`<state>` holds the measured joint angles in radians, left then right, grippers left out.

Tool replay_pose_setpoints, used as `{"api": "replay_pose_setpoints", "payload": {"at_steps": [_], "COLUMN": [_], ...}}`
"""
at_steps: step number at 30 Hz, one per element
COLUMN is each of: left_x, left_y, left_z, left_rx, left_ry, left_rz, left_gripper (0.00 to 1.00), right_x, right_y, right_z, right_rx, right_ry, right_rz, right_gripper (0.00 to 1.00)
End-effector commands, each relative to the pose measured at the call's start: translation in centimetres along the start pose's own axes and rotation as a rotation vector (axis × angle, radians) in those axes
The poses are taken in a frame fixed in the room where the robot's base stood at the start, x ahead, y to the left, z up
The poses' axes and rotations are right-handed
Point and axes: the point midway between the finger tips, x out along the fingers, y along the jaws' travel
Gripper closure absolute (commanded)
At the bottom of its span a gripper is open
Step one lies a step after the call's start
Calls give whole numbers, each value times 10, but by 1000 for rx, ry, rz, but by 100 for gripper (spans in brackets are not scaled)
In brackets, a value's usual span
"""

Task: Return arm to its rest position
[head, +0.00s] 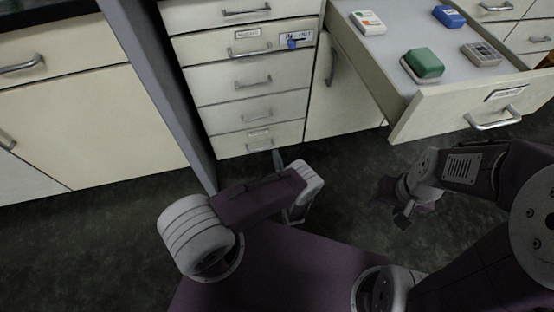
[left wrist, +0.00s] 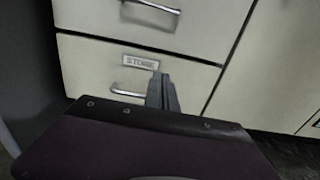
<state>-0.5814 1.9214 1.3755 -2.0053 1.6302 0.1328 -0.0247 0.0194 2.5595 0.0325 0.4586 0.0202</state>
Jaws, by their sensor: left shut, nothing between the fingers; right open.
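My left gripper (head: 278,160) is shut and empty, low in front of the cream drawer stack in the head view. In the left wrist view its closed fingers (left wrist: 163,93) point at a drawer front with a label and a metal handle (left wrist: 133,90). My right gripper (head: 404,217) is open and empty, low over the dark floor below the pulled-out drawer. The arm links hide part of my left gripper in the head view.
An open drawer (head: 440,118) juts out at upper right. Dark floor lies below.

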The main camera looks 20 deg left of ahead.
Motion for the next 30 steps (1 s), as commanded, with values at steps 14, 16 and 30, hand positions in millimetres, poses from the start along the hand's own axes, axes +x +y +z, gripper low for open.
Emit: {"api": "replay_pose_setpoints", "payload": {"at_steps": [14, 16, 30], "left_x": [-26, -26, 96], "left_y": [0, 0, 42], "left_z": [-1, -1, 249], "left_rx": [1, 1, -462], "left_ry": [0, 0, -158], "left_rz": [1, 0, 515], "left_gripper": [100, 100, 100], "right_x": [-8, -8, -21], "right_y": [0, 0, 0], "right_z": [0, 0, -2], "right_rx": [0, 0, 0], "right_ry": [0, 0, 0], "right_rz": [0, 0, 0], "right_gripper": [50, 50, 50]}}
